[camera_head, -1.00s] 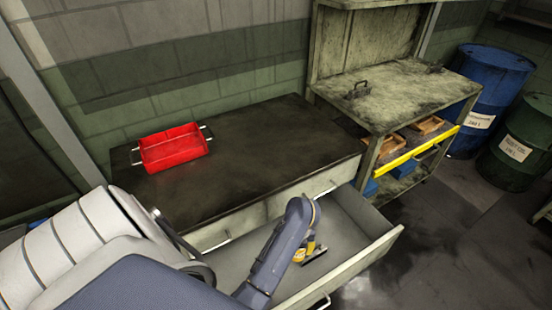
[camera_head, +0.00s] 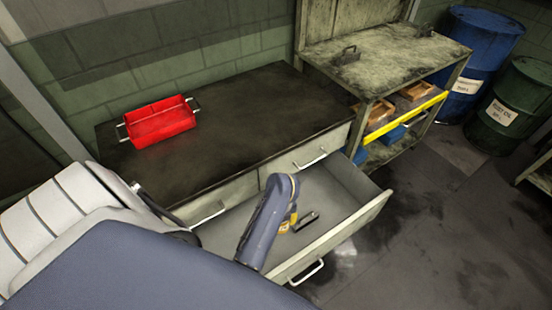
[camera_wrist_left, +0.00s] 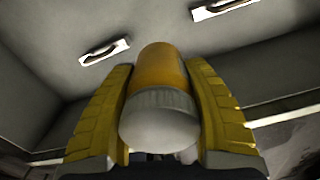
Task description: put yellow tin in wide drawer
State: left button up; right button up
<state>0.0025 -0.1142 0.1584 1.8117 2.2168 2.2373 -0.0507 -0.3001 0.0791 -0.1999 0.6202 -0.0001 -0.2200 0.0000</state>
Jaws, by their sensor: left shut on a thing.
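My left gripper (camera_head: 291,223) is over the open wide drawer (camera_head: 345,213), partly hidden behind my blue-grey arm in the head view. In the left wrist view its two yellow fingers (camera_wrist_left: 160,75) are shut on the yellow tin (camera_wrist_left: 163,66). The tin lies between them with its pale rounded end toward the camera. In the head view I cannot make out the tin clearly, nor tell whether it touches the drawer floor. My right gripper is not in view.
A red tray (camera_head: 160,122) stands on the dark worktop (camera_head: 250,118) above the drawers. A shelf unit (camera_head: 390,55) with a yellow bar and boxes stands right. Blue (camera_head: 485,50) and green (camera_head: 512,105) drums stand behind it.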

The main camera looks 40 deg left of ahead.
aim_at(281, 229)
pick_arm(q)
notch_tip(281, 229, down, 18)
jog(key=shift+r, duration=0.1)
dwell(0.6)
jog(key=o, duration=1.3)
jog(key=shift+f, duration=0.2)
jog(key=shift+r, duration=0.15)
notch_tip(281, 229, up, 12)
jog(key=shift+r, duration=0.1)
